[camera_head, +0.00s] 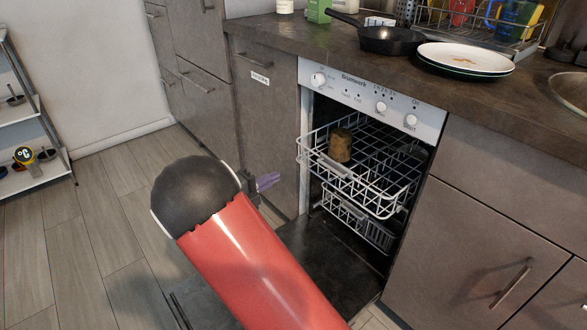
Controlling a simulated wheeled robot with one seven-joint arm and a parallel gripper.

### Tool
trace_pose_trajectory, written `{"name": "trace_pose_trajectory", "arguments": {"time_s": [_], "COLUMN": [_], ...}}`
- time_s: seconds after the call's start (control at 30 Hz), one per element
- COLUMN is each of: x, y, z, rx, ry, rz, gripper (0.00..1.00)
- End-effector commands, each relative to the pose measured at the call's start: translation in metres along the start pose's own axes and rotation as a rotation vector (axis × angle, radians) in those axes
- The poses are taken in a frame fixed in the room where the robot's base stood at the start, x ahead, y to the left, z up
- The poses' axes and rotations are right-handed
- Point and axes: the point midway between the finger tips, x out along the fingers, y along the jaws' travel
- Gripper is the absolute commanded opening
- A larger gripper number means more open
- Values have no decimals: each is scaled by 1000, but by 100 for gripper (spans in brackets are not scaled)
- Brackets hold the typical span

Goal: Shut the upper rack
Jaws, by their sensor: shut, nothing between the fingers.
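The upper rack (384,171) is a white wire basket that sticks out of the open dishwasher at the right of my arm. A brown cup-like item (340,146) stands in it near its left side. The lower rack (356,222) sits beneath it, also showing in the opening. My gripper (268,182) is partly hidden behind my red and black arm.
The dishwasher door (322,262) lies folded down below the racks. The countertop (300,38) above holds a black pan (392,40), stacked plates (464,60) and a dish drainer. Cabinets flank the dishwasher. Open floor (90,235) lies at the left.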

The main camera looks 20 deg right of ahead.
Motion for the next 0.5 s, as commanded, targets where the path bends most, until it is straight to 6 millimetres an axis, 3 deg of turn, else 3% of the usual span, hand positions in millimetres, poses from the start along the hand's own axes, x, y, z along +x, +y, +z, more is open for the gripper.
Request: {"name": "trace_pose_trajectory", "arguments": {"time_s": [0.5], "x": [100], "y": [1], "z": [-2], "rx": [4], "ry": [8], "rz": [3], "gripper": [0]}}
